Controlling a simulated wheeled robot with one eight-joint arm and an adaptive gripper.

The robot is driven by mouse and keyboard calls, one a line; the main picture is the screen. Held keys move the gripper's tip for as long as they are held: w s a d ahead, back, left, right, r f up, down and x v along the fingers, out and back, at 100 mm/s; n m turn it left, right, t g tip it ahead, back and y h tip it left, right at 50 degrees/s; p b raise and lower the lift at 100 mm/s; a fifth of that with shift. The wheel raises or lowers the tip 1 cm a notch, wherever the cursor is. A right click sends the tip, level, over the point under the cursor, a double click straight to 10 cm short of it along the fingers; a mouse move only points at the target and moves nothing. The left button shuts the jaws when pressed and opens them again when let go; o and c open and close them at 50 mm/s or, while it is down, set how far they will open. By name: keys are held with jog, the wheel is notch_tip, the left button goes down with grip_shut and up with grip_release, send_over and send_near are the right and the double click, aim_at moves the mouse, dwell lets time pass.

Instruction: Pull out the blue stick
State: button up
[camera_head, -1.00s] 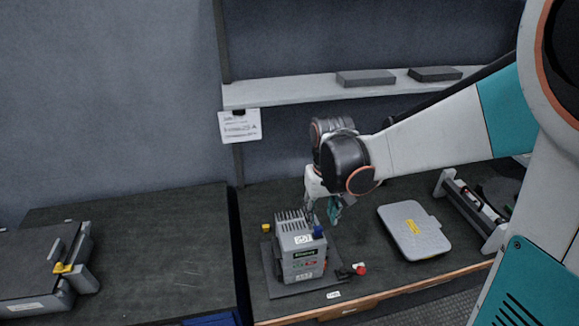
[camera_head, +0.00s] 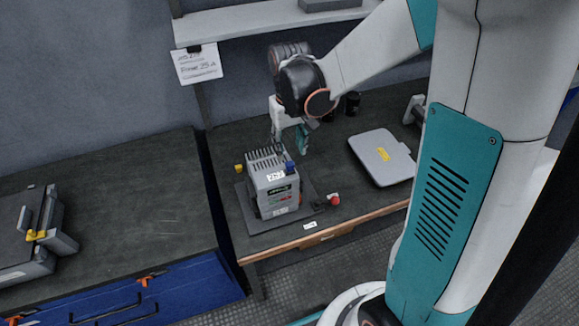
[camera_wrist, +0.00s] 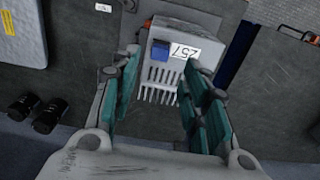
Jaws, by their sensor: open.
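The blue stick (camera_head: 289,167) shows as a small blue block at the top edge of the grey capacitor bank unit (camera_head: 272,194). In the wrist view the blue stick (camera_wrist: 160,49) sits beside a white label reading 257, on the slotted top of the unit. My gripper (camera_head: 290,142) is open and empty, pointing down just above and behind the unit's top. In the wrist view its teal fingers (camera_wrist: 165,95) stand apart, with the slots between them and the blue stick ahead of the gap, nearer the left finger. No contact shows.
The unit stands on a dark base plate with a red knob (camera_head: 335,199) and a yellow piece (camera_head: 239,168) beside it. A grey case (camera_head: 382,157) lies to the right. A shelf (camera_head: 250,22) runs above. The left bench (camera_head: 120,200) is largely clear.

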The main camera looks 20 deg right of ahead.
aim_at(290, 163)
notch_tip(290, 163, down, 8)
jog(key=b, duration=0.5)
jog(key=shift+r, duration=0.15)
jog(key=shift+b, duration=0.35)
dwell(0.7)
grip_shut()
jog(key=shift+r, duration=0.2)
jog(key=shift+r+p, duration=2.2)
jog(key=shift+r, duration=0.7)
